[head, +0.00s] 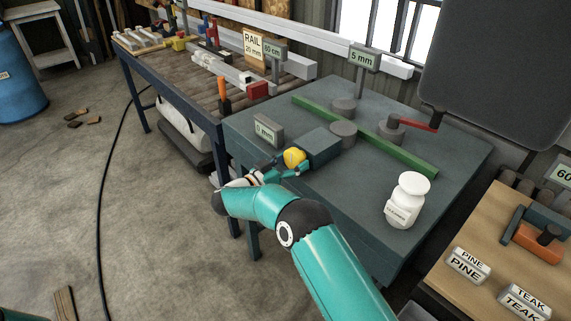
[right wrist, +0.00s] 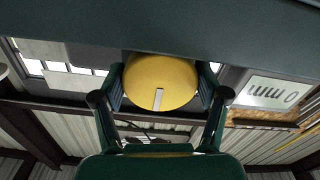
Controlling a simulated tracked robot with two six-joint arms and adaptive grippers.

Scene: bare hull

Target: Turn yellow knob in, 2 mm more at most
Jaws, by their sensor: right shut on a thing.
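The yellow knob (head: 295,157) sits on the near-left end of a dark grey block (head: 325,147) on the machine table (head: 345,190). My right gripper (head: 289,166) is at the knob, its arm coming from the bottom. In the right wrist view the knob (right wrist: 160,75) fills the space between the two fingers of my gripper (right wrist: 160,88), which are shut on its sides. A pale line (right wrist: 158,99) on the knob runs up and down in that view. A sign reading 0 mm (head: 268,130) stands beside the block; a 5 mm sign (head: 363,57) stands at the back. My left gripper is not in view.
A green bar (head: 390,152) lies across the table between grey round posts. A red-handled crank (head: 419,125) is behind it. A white bottle (head: 407,200) stands at the right front. A roller bench (head: 205,85) adjoins the left. PINE and TEAK blocks (head: 468,265) lie bottom right.

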